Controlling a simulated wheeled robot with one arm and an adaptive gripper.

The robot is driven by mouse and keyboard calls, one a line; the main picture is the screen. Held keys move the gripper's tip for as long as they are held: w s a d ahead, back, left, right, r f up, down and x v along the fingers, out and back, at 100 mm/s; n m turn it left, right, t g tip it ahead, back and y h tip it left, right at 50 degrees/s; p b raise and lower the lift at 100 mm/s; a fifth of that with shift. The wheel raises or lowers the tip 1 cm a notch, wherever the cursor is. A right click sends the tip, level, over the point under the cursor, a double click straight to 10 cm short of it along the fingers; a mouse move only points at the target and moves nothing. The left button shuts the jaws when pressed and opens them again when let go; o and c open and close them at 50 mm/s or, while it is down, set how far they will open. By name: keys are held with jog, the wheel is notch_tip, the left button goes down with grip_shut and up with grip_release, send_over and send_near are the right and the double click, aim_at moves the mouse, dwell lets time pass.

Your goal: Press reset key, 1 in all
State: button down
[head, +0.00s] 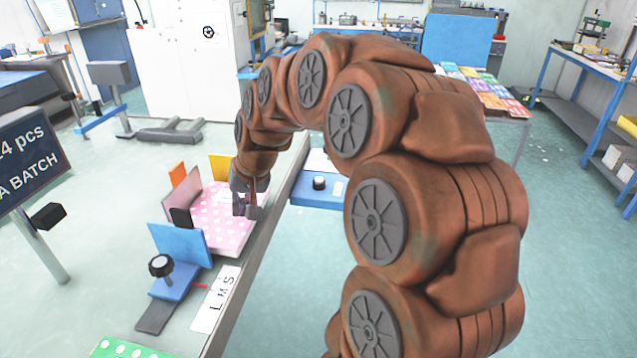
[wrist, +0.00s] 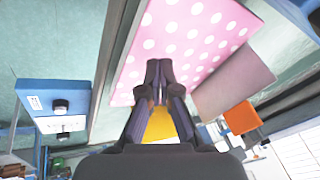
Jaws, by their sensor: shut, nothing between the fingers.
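My gripper (head: 245,210) is shut and empty, with its fingers pointing down over a pink panel with white dots (head: 222,238). In the wrist view the fingertips (wrist: 159,66) are together in front of the pink panel (wrist: 185,35); I cannot tell whether they touch it. A blue box (head: 305,200) with a black round button (head: 319,183) and a white label stands right of my gripper, across a grey rail. In the wrist view the blue box (wrist: 45,92) and its button (wrist: 60,107) are at left. I cannot read any reset marking on it.
A blue plate (head: 180,243) and a black knob (head: 161,265) on a blue clamp stand in front of the panel. Orange and yellow plates (head: 219,167) stand behind it. A white L M S strip (head: 216,300) lies nearer. A grey rail (head: 262,245) runs alongside.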

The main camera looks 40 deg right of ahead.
aim_at(320, 180)
jog(key=w+d+m, duration=0.1)
jog(key=w+d, duration=0.1)
jog(key=d, duration=0.2)
jog(key=w+d+m+t+h, duration=0.1)
jog(key=w+d, duration=0.1)
jog(key=d, duration=0.3)
jog(key=w+d+m+t+b, duration=0.1)
jog(key=w+d, duration=0.2)
jog(key=d, duration=0.1)
jog(key=shift+d, duration=0.3)
jog(key=w+d+m+t+h, duration=0.1)
jog(key=d+m+t+h, duration=0.1)
jog(key=d, duration=1.6)
jog(key=shift+w+d+m+h+b, duration=0.15)
jog(key=shift+d+m+h+b, duration=0.2)
jog(key=shift+m+h, duration=0.65)
jog(key=shift+a+f, duration=0.1)
jog(key=shift+f, duration=0.05)
jog(key=shift+y, duration=0.3)
jog(key=shift+f+b, duration=1.7)
jog(key=shift+f, duration=2.7)
jog(key=shift+f+b, duration=0.3)
jog(key=shift+f, duration=0.1)
